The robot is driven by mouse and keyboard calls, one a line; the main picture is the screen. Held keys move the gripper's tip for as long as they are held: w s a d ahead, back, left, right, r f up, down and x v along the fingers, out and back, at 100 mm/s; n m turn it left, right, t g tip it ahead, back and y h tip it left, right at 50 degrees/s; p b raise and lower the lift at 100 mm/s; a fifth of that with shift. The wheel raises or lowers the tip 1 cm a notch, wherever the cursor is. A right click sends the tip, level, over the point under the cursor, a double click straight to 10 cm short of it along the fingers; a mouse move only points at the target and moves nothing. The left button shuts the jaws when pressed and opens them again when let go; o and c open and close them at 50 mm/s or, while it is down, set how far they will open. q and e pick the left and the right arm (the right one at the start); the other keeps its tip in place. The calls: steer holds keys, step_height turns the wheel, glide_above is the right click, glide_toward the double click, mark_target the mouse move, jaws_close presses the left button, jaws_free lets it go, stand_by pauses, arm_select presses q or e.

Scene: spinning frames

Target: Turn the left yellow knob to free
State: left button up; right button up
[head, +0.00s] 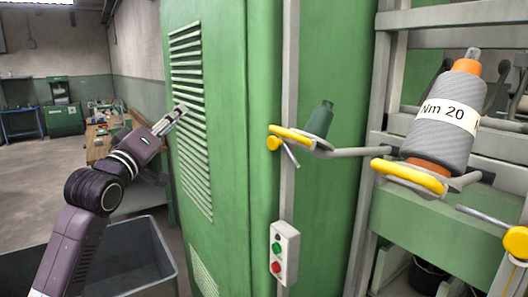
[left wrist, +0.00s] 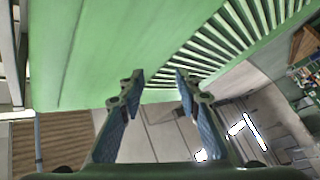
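The left yellow knob (head: 274,143) is a small round knob under a flat yellow holder plate (head: 290,133) beside the green cabinet's edge. A thin grey pin sticks out next to it. A second yellow knob (head: 516,242) shows at the far right. My left gripper (head: 182,108) is in front of the louvred cabinet side, to the left of the left knob and well apart from it. In the left wrist view its two blue-padded fingers (left wrist: 160,78) stand apart with nothing between them. The knobs do not show in that view. My right gripper is not in view.
The green cabinet (head: 230,90) fills the middle. A white button box (head: 284,252) is mounted low on its edge. A grey bobbin (head: 440,115) labelled Nm 20 stands on the right holder. A dark grey bin (head: 130,262) stands at lower left, and open floor lies beyond it.

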mark_target(271, 145)
arm_select(q)
steer(key=s+d+r+m+t+h+b, duration=0.2)
steer(key=s+d+r+m+h, duration=0.55)
steer(key=m, duration=0.65)
steer(key=d+f+m+g+h, duration=0.3)
steer(key=d+f+m+g, duration=0.2)
steer(key=f+m+g, duration=0.15)
steer(key=d+f+m+g+h, duration=0.2)
steer(key=d+f+m+g, duration=0.3)
steer(key=f, duration=0.3)
steer(key=shift+m+t, duration=0.25)
steer(key=shift+m, duration=0.1)
steer(key=p+x, duration=0.2)
steer(key=x, duration=0.4)
steer(key=shift+w+d, duration=0.2)
steer(key=shift+w, duration=0.15)
steer(key=shift+c, duration=0.3)
jaws_close()
